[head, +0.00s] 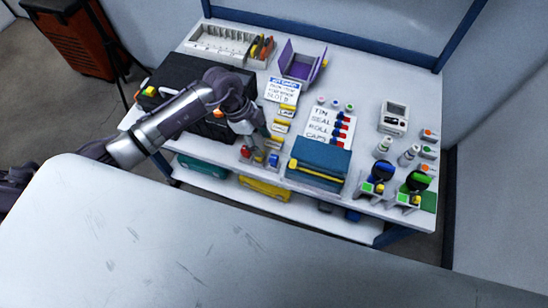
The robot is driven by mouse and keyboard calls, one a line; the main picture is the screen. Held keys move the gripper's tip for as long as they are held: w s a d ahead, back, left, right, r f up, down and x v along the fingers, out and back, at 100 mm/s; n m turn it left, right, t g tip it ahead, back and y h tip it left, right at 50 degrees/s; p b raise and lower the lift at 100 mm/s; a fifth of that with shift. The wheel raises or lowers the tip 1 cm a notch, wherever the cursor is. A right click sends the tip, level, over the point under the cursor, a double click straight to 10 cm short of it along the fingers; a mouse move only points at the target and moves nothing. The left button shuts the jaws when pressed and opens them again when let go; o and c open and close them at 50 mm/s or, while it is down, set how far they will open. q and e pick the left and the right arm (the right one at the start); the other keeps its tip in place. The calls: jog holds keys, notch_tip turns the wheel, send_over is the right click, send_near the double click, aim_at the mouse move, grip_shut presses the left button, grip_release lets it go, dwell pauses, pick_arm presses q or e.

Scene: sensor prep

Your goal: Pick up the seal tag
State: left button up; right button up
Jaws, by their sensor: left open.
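My left arm reaches in from the left across the work table, and its gripper (254,135) points down near the table's front edge. It is open, and nothing shows clearly between its fingers. Small yellow-and-white tag-like pieces (281,127) lie in a column just right of the gripper. A small red piece (246,151) and a blue piece (273,160) are below it at the front edge. I cannot tell which small piece is the seal tag; the gripper and arm hide part of this area. My right gripper is not in view.
A black case (178,75) stands left, partly behind my arm. A blue box (318,158) sits right of the gripper. Behind are a white label card (283,91), a purple bin (299,64) and a slotted white tray (215,44). Bottles and a device (394,117) stand right.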

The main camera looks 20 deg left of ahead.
aim_at(273, 158)
pick_arm(q)
jog(key=x, duration=0.5)
jog(key=shift+w+d+r, duration=0.1)
jog(key=x, duration=0.3)
jog(key=shift+d, duration=0.25)
jog(key=shift+f, duration=0.35)
jog(key=c, duration=0.8)
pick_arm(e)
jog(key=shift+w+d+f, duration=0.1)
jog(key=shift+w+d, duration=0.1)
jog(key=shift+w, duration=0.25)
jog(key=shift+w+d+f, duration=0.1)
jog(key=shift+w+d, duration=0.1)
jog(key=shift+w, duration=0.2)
